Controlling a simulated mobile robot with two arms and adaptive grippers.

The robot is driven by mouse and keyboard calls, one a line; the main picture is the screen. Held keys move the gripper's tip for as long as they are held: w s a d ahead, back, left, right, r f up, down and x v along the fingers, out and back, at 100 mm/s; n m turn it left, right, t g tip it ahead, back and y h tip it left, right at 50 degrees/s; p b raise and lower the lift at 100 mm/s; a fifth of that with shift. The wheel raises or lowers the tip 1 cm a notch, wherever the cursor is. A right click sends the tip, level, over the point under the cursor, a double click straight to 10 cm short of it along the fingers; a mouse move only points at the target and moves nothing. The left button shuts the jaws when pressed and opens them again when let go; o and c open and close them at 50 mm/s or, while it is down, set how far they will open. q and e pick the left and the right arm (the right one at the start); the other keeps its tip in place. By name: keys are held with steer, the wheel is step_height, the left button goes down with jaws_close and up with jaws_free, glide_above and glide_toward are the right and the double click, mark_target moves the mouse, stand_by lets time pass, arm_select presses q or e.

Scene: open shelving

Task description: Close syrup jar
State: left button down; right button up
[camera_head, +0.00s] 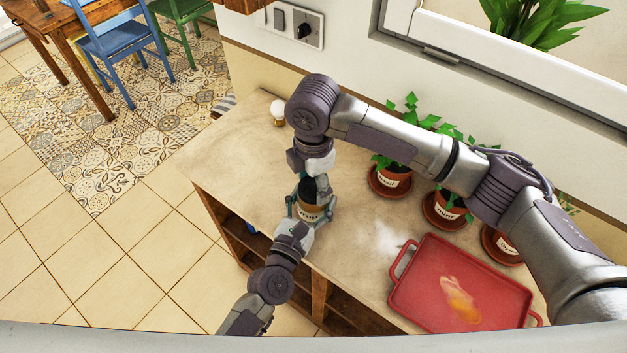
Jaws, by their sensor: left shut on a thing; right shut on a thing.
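The syrup jar (308,213), with a brown label, stands upright on the counter near its front edge. My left gripper (303,219) comes from below and is shut on the jar's body. My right gripper (311,182) reaches down from above and is shut at the jar's dark top (309,190), which looks like the lid. The lid seems to be at the jar's mouth, but the grippers hide much of it, so I cannot tell how it is seated.
A red tray (412,300) lies on the counter at the right. Potted herbs (390,182) stand along the wall behind my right arm. A small white-topped container (278,112) stands at the far left end. The counter left of the jar is clear.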

steer(key=m, duration=0.5)
steer(key=shift+a, duration=0.1)
steer(key=m, duration=0.5)
steer(key=shift+m, duration=0.3)
steer(key=m, duration=1)
steer(key=shift+m, duration=0.3)
steer(key=m, duration=0.4)
steer(key=shift+m, duration=0.4)
steer(key=m, duration=0.4)
steer(key=shift+w+m, duration=0.1)
steer(key=shift+m, duration=0.2)
steer(key=m, duration=1.1)
steer(key=o, duration=0.9)
steer(key=shift+f, duration=0.1)
steer(key=shift+c, duration=0.2)
